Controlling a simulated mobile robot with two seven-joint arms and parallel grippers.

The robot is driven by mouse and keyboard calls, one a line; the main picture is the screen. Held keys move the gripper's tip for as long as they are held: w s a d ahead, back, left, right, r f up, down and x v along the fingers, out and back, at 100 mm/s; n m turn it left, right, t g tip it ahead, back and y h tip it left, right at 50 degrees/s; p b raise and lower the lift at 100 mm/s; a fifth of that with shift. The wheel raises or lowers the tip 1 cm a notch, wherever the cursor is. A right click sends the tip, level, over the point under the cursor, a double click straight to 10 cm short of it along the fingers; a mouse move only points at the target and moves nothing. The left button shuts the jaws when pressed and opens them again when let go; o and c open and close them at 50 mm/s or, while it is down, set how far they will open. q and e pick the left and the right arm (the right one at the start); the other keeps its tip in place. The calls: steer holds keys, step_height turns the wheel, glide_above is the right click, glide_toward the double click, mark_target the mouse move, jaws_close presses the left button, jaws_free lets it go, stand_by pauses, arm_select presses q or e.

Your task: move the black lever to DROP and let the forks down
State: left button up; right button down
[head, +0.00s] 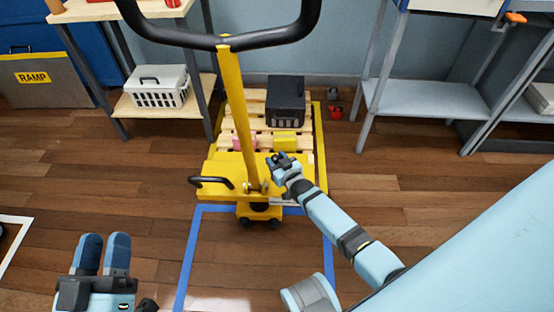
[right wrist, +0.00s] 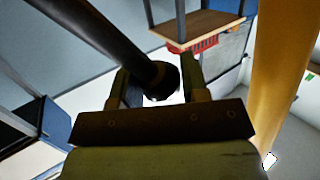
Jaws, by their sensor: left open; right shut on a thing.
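The yellow pallet truck (head: 235,110) stands in the middle of the head view, its black loop handle (head: 225,43) nearest me. My right gripper (head: 276,160) is low, just right of the yellow mast. In the right wrist view a black rod, which looks like the black lever (right wrist: 110,45), ends between my right fingers (right wrist: 160,90); they are shut on it. The lever is mostly hidden by the gripper in the head view, and no DROP mark is readable. My left gripper (head: 102,252) is open and empty at lower left. The forks are hidden under the pallet (head: 255,105).
The pallet carries a black crate (head: 286,98), a yellow box (head: 285,142) and a pink box (head: 244,142). A black curved bar (head: 210,182) sticks out left of the truck. Blue tape (head: 188,255) marks the floor.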

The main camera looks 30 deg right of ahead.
steer(key=shift+a, duration=0.15)
steer(key=c, duration=0.6)
jaws_free()
steer(key=shift+c, duration=0.2)
steer(key=shift+s, duration=0.3)
arm_select(q)
step_height(320, 180, down, 8)
steer(key=a+g+y+p, duration=0.2)
steer(key=g+y+p, duration=0.1)
steer(key=p, duration=0.1)
steer(key=shift+a+g, duration=0.4)
arm_select(e)
steer(key=s+r, duration=0.2)
steer(key=s, duration=1.1)
steer(key=shift+d, duration=0.2)
arm_select(q)
steer(key=shift+r, duration=0.1)
arm_select(e)
steer(key=shift+f, duration=0.1)
